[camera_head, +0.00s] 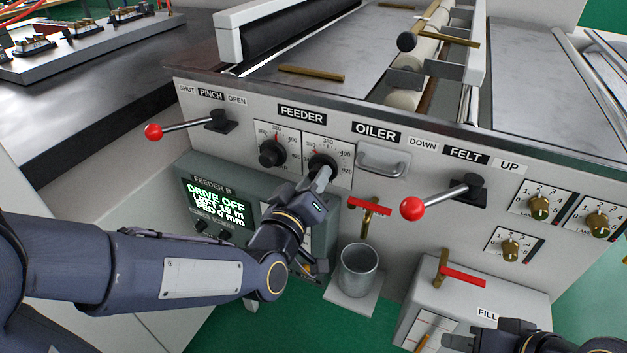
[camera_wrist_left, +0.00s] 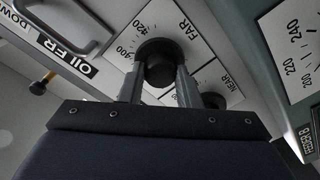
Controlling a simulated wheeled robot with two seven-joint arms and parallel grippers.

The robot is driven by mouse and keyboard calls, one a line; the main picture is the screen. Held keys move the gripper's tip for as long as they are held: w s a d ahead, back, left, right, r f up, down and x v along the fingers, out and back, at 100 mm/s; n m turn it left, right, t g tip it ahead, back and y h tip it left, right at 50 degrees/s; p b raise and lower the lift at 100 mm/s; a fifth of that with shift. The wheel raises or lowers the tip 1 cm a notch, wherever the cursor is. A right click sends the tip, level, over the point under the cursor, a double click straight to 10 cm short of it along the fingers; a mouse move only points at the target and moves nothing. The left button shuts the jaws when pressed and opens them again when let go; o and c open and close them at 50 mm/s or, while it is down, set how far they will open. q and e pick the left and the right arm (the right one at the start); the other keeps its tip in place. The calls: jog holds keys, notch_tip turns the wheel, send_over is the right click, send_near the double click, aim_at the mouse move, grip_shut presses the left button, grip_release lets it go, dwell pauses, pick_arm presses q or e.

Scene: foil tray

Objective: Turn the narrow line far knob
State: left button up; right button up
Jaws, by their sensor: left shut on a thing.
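Two black knobs sit side by side on the feeder panel. The right one is the far knob (camera_head: 321,160), on a white dial plate with printed numbers; the plate reads FAR in the left wrist view, where the knob (camera_wrist_left: 160,58) also shows. My left gripper (camera_head: 320,178) is shut on this far knob, one finger on each side of it. The fingers hide part of the knob and dial in the head view. The near knob (camera_head: 271,154) stands to its left, untouched. My right gripper (camera_head: 464,341) shows partly at the lower right edge, away from the knobs; its jaw opening is unclear.
Red-balled levers for pinch (camera_head: 180,125) and felt (camera_head: 440,197) stick out either side of the dials. A metal handle (camera_head: 382,160) and red-handled valve (camera_head: 369,206) are right of the gripper. A metal cup (camera_head: 358,270) stands below. The green display (camera_head: 214,207) reads DRIVE OFF.

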pick_arm(q)
jog(key=shift+m, duration=0.4)
jog(key=m+b, duration=0.1)
jog(key=m, duration=0.8)
jog(key=shift+f, duration=0.1)
dwell(0.4)
jog(key=o, duration=1)
jog(key=v, duration=0.7)
jog(key=shift+s+a+f, duration=0.1)
jog(key=shift+s+a, duration=0.15)
jog(key=shift+s, duration=0.1)
